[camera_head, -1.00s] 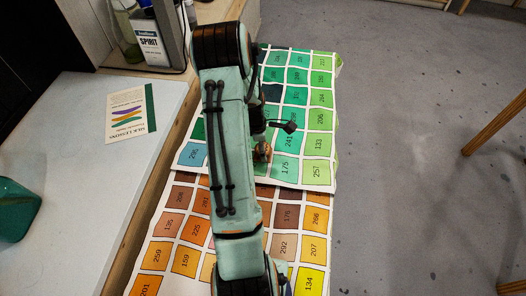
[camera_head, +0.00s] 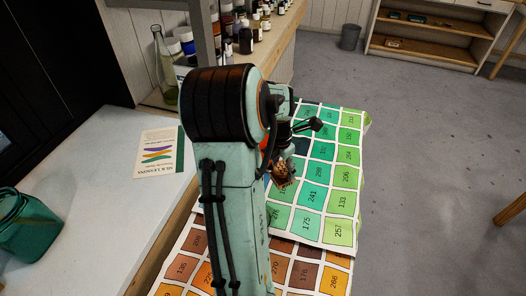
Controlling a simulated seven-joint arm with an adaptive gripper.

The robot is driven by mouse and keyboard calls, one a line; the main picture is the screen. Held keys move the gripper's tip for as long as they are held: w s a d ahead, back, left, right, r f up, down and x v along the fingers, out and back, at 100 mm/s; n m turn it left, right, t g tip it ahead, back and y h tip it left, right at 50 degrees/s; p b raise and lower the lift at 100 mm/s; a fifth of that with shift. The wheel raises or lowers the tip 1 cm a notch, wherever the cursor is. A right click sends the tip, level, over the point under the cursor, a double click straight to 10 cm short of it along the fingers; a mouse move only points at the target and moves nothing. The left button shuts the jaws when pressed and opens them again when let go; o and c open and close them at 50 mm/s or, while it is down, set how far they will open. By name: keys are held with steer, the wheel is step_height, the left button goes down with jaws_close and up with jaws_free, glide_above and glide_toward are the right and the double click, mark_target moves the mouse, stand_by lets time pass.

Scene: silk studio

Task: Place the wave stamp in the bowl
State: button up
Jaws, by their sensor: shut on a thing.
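My gripper (camera_head: 287,160) shows just right of my arm's big joint, partly hidden by the arm. It is shut on a small brown, copper-coloured patterned block, which looks like the wave stamp (camera_head: 283,178). The stamp is held above the green part of the colour chart, and its printing face cannot be made out. I see no bowl that I can be sure of. A teal glass vessel (camera_head: 32,228) with a dark rim handle stands at the left edge on the white tabletop.
The numbered colour chart (camera_head: 338,205) lies right of the white table (camera_head: 95,225). A leaflet (camera_head: 160,152) lies on the table. Bottles (camera_head: 246,40) stand on a shelf behind my arm. The grey floor at right is open, with a bin (camera_head: 350,37) and shelves farther off.

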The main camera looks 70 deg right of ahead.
steer(key=w+r+n, duration=0.4)
steer(key=w+r, duration=0.2)
steer(key=w+d+f, duration=0.5)
steer(key=d+f, duration=0.8)
steer(key=shift+w+d+f+n+t, duration=0.15)
steer(key=shift+w+d+n+t, duration=0.05)
steer(key=shift+d+n+t, duration=0.1)
steer(key=shift+f, duration=0.5)
steer(key=o, duration=1.2)
